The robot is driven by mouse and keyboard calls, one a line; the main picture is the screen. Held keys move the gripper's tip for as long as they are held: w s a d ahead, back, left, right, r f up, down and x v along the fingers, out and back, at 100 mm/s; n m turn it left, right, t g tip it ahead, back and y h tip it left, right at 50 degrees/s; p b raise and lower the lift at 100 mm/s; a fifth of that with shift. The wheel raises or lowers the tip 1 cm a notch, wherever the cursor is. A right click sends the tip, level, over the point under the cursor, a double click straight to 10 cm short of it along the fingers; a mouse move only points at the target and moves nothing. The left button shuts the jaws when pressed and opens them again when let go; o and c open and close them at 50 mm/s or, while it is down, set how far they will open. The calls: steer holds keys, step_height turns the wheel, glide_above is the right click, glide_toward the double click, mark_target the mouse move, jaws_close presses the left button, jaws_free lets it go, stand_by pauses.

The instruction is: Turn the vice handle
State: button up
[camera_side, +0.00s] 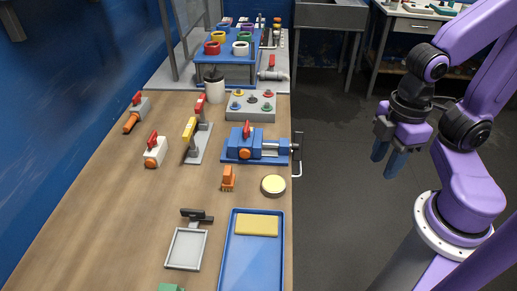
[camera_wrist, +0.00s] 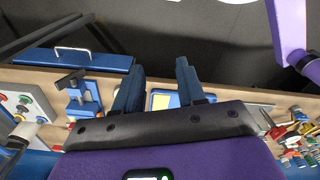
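The blue vice (camera_side: 243,150) sits at the right edge of the wooden bench, with a red lever and an orange knob on it. Its dark vice handle (camera_side: 297,153) sticks out past the bench edge. In the wrist view the vice (camera_wrist: 86,106) is left of my fingers, with its dark handle (camera_wrist: 70,79) toward the top of the picture. My gripper (camera_side: 385,163) hangs over the floor, clear to the right of the handle. Its two blue-grey fingers (camera_wrist: 160,68) are apart with nothing between them.
A blue tray (camera_side: 230,262) with a yellow pad (camera_side: 257,225) lies at the near bench end. A button box (camera_side: 250,107) stands behind the vice. A round tin (camera_side: 273,185) and orange piece (camera_side: 228,178) lie in front. The floor between gripper and bench is clear.

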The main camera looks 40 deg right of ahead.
steer(key=shift+c, duration=0.4)
steer(key=n+t+y, duration=1.2)
steer(key=n+t, duration=0.1)
steer(key=n, duration=1.4)
glide_toward(300, 147)
steer(key=x, duration=0.9)
steer(key=shift+w+r, duration=0.3)
steer(key=shift+w, duration=0.25)
